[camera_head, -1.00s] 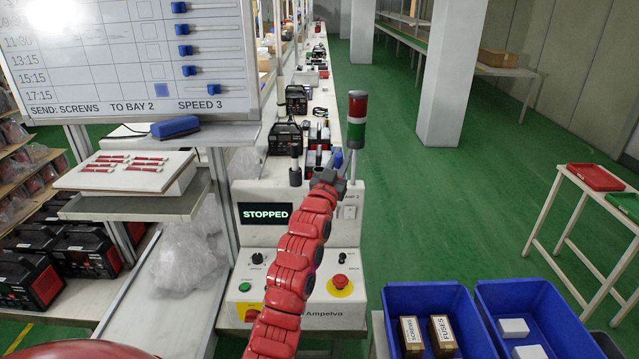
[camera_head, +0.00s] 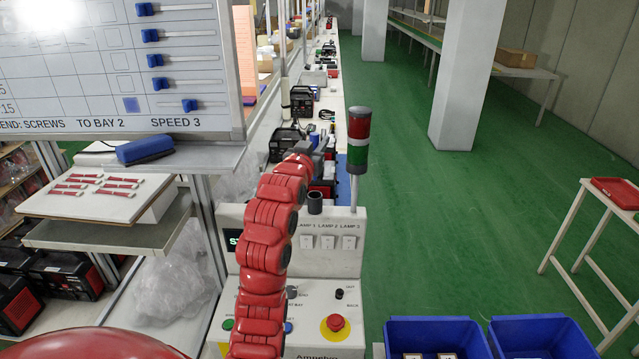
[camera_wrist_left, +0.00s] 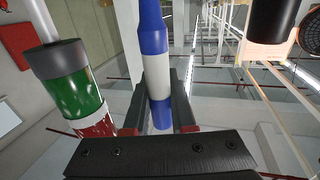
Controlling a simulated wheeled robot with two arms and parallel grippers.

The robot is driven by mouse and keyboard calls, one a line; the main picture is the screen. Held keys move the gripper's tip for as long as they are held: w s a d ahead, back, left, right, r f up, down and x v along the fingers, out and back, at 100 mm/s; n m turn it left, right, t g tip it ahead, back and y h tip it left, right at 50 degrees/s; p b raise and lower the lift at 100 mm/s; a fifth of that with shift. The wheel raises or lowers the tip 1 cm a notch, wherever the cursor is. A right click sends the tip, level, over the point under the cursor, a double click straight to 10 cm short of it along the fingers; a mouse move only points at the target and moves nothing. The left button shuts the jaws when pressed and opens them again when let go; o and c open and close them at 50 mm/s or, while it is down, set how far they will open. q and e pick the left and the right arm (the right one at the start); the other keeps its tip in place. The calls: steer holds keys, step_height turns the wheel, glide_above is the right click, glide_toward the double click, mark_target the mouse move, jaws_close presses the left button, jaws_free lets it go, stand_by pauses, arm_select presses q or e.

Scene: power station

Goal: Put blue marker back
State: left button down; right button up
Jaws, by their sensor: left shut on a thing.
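The blue marker (camera_wrist_left: 154,40), with blue ends and a white middle band, is held between the black fingers of my left gripper (camera_wrist_left: 160,100) in the left wrist view. In the head view my red left arm reaches over the console, and its gripper (camera_head: 318,142) is small and mostly hidden behind the last arm link. A dark open cup (camera_head: 315,203) stands on top of the white console (camera_head: 340,262), just below and right of the arm's end. My right gripper is not in view.
A red and green signal lamp (camera_head: 358,140) stands on the console, close right of the gripper. The whiteboard (camera_head: 110,80) with a blue eraser (camera_head: 145,149) on its ledge is at left. Blue bins (camera_head: 435,335) are at bottom right.

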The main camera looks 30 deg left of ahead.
mark_target(315, 180)
arm_select(q)
step_height(315, 180, down, 8)
steer(key=p, duration=0.3)
steer(key=shift+s+f+p, duration=0.1)
steer(key=shift+f+p, duration=0.1)
steer(key=shift+p, duration=0.15)
steer(key=shift+f, duration=0.1)
steer(key=c, duration=0.7)
jaws_free()
steer(key=shift+c, duration=0.2)
steer(key=shift+f, duration=0.1)
